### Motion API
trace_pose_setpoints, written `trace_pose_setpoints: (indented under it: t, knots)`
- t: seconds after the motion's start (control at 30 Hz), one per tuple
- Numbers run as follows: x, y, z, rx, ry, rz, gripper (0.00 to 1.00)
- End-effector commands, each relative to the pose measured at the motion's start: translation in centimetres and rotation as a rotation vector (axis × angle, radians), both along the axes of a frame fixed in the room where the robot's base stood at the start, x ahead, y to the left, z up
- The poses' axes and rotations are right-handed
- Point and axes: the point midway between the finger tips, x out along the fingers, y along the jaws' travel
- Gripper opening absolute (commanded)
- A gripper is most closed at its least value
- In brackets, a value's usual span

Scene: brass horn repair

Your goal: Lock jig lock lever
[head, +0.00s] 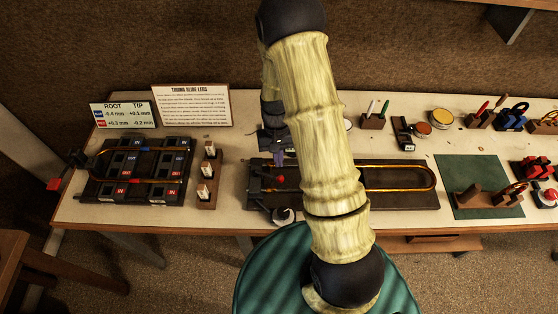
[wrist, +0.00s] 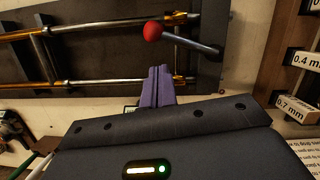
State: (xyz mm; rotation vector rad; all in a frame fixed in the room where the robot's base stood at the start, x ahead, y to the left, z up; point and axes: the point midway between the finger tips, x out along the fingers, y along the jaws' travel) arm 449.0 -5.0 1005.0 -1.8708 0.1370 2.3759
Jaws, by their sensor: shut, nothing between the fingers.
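The jig is a dark board (head: 400,201) at the middle of the bench, and it also shows in the wrist view (wrist: 100,58). A brass and silver slide (head: 400,189) lies along it. The lock lever is a silver rod with a red ball knob (wrist: 153,31); its knob also shows in the head view (head: 280,179). In the wrist view the rod runs right from the knob over the board's end. My gripper (wrist: 159,70) has purple fingers pressed together, empty, just below the knob in the picture and apart from it. In the head view my gripper (head: 277,155) is partly hidden by my arm.
A second jig (head: 135,172) with a slide and marked blocks stands at the left. A wooden rack with white-labelled gauges (head: 207,175) stands between the jigs. A green mat (head: 478,175) with wooden holders lies at right. Small tins and tools line the back.

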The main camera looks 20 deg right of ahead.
Motion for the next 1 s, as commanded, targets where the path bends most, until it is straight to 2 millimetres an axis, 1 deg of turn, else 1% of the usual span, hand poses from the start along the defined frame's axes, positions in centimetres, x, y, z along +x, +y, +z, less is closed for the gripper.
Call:
trace_pose_setpoints:
  t: [0.03,0.1,0.2,0.67,1.0]
  knots:
    - [-0.7,0.1,0.3,0.001,0.004,0.001,0.0]
    - [-1.4,0.2,0.1,0.001,0.003,0.001,0.0]
    - [-1.9,0.3,-0.1,0.001,0.002,0.001,0.0]
    - [-2.0,0.4,-0.2,0.001,0.0,-0.005,0.0]
    - [-2.4,0.5,-0.2,0.001,0.001,-0.054,0.0]
